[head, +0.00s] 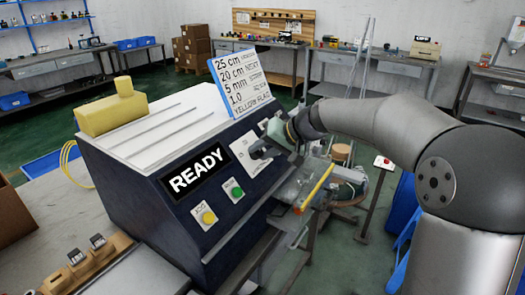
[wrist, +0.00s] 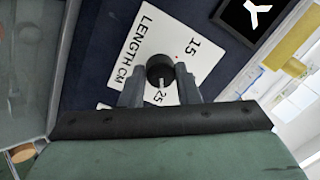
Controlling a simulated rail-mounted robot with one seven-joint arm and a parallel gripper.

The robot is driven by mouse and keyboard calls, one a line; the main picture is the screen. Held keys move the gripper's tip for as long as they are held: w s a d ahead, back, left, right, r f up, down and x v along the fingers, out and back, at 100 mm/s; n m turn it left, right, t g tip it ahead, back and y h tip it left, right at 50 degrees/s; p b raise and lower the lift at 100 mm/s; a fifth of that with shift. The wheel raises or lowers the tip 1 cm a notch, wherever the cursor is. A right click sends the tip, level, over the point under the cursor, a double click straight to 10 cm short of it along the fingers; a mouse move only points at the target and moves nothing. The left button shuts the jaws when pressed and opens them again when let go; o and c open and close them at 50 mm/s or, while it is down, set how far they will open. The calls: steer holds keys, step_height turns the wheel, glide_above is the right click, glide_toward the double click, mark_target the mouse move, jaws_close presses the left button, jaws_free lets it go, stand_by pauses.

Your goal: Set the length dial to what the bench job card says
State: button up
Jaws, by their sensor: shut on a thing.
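The length dial is a round black knob (wrist: 159,68) on a white plate (wrist: 137,50) marked "LENGTH CM", with 15 and 25 visible. Its white pointer line points toward the 25. My gripper (wrist: 160,78) has one finger on each side of the knob and is shut on it. In the head view my gripper (head: 262,150) is at the machine's front panel and hides most of the dial. The job card (head: 240,84) stands on top of the machine.
The machine's front has a READY display (head: 195,172), a green button (head: 236,191) and a yellow button (head: 208,217). A yellow block (head: 112,112) sits on its top. A wooden holder (head: 88,268) stands at lower left. A second white panel plate is partly behind my gripper.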

stand_by(0.3)
steer(key=o, duration=1)
steer(key=v, duration=1.7)
steer(key=shift+d+r, duration=0.15)
steer(key=shift+r, duration=0.05)
steer(key=shift+s, duration=0.1)
steer(key=s+d+f+g+h+p, duration=0.1)
steer(key=s+f+h+p, duration=0.1)
steer(key=s+f, duration=0.4)
steer(key=s+d+f+g+h+p, duration=0.1)
steer(key=s+f+h, duration=0.3)
steer(key=s, duration=0.8)
steer(key=s+d+f+g+h+p, duration=0.2)
steer(key=s+f+p, duration=0.1)
steer(key=s+f, duration=0.6)
steer(key=shift+s+m+h, duration=0.3)
steer(key=shift+s+h, duration=0.1)
steer(key=shift+s, duration=0.1)
